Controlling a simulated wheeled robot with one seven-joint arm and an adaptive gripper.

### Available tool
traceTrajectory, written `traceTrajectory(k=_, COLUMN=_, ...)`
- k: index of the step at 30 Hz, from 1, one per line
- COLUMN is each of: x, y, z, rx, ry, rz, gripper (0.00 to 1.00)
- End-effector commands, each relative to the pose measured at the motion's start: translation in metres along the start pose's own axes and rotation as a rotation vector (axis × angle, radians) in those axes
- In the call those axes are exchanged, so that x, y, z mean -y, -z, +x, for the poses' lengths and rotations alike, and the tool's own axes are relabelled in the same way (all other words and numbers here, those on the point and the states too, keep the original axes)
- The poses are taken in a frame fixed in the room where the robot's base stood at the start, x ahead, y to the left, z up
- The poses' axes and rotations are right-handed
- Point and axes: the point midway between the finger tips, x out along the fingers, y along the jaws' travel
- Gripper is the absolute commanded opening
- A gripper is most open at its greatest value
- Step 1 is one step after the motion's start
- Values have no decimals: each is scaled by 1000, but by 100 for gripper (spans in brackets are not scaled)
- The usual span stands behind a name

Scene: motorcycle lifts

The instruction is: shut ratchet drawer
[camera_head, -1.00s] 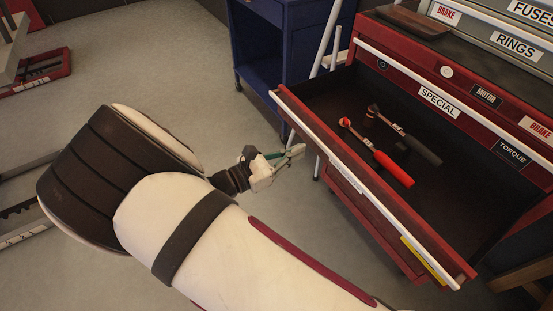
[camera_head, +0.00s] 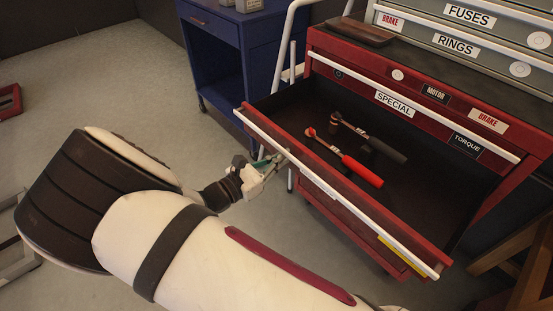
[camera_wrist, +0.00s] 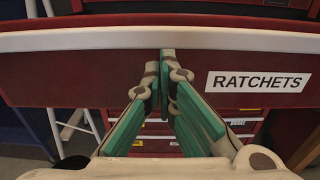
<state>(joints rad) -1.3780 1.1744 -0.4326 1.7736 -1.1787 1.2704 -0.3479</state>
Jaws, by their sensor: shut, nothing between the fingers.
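The ratchet drawer (camera_head: 345,213) is pulled far out of the red tool cabinet. It holds a red-handled ratchet (camera_head: 342,157) and a black-handled ratchet (camera_head: 369,137) on its dark floor. In the wrist view, its red front carries a RATCHETS label (camera_wrist: 258,82) and a white edge strip (camera_wrist: 230,41) on top. My gripper (camera_head: 274,160) is shut and empty at the left part of the drawer front. In the wrist view, the green-sided fingers (camera_wrist: 167,56) meet in front of the drawer face, left of the label; I cannot tell whether they touch it.
A blue cabinet (camera_head: 218,55) stands behind on the left, with a white ladder-like frame (camera_head: 291,40) between it and the red cabinet. A shut drawer labelled SPECIAL (camera_head: 394,103) is above the open one. A wooden stand (camera_head: 520,255) is at the lower right.

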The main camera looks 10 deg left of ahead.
Motion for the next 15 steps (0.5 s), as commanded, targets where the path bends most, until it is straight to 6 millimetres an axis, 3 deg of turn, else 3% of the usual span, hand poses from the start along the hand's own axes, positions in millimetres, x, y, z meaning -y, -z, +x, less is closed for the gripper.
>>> traceTrajectory(k=8, x=2, y=0, z=58, rx=3, ry=7, rz=-1, gripper=0)
traceTrajectory(k=15, x=2, y=0, z=125, rx=2, ry=7, rz=-1, gripper=0)
